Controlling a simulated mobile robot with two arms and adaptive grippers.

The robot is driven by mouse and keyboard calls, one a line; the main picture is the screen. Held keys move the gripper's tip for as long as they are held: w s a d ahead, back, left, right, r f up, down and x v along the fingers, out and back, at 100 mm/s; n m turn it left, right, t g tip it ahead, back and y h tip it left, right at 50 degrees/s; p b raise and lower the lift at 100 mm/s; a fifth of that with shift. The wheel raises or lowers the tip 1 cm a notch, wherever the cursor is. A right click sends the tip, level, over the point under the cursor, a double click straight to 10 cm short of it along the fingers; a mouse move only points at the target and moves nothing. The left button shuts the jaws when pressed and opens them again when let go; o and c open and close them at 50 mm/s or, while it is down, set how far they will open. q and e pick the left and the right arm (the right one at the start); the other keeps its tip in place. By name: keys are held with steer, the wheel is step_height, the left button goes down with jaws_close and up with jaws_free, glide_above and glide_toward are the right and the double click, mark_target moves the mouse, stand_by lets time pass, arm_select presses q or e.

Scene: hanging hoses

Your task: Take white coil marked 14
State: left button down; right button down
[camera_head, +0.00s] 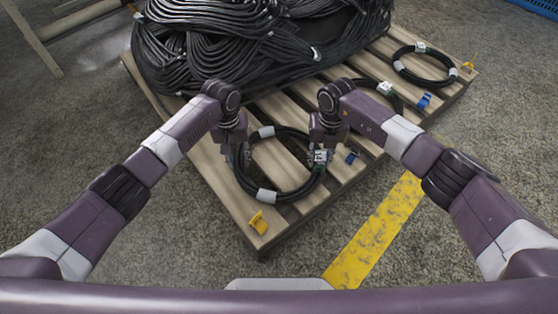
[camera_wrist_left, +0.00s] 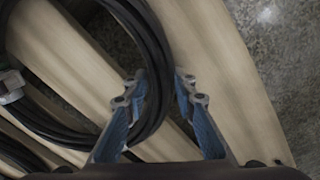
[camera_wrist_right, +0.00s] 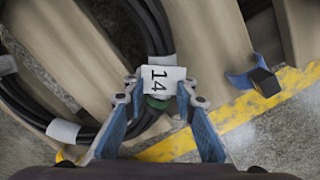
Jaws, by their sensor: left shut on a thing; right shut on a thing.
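The black coil (camera_head: 291,197) with white tape bands and a white tag marked 14 (camera_wrist_right: 162,80) lies on the wooden pallet near its front edge. My left gripper (camera_head: 239,158) is shut on the coil's left side; in the left wrist view its fingers (camera_wrist_left: 158,88) stand on both sides of the hose strands. My right gripper (camera_head: 320,158) is shut on the coil's right side at the tag; in the right wrist view its fingers (camera_wrist_right: 160,88) flank the tag, with a green piece just below it. The hose under the tag is partly hidden.
A big pile of black hoses (camera_head: 230,45) fills the back of the pallet (camera_head: 215,185). More coils lie at the right, one at the far right corner (camera_head: 425,81). Blue clips (camera_head: 424,100) and a yellow clip (camera_head: 258,223) sit along the edge. A yellow floor line (camera_head: 375,235) runs in front.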

arm_select(q)
steer(key=shift+r, duration=0.1)
arm_select(e)
steer(key=shift+r, duration=0.15)
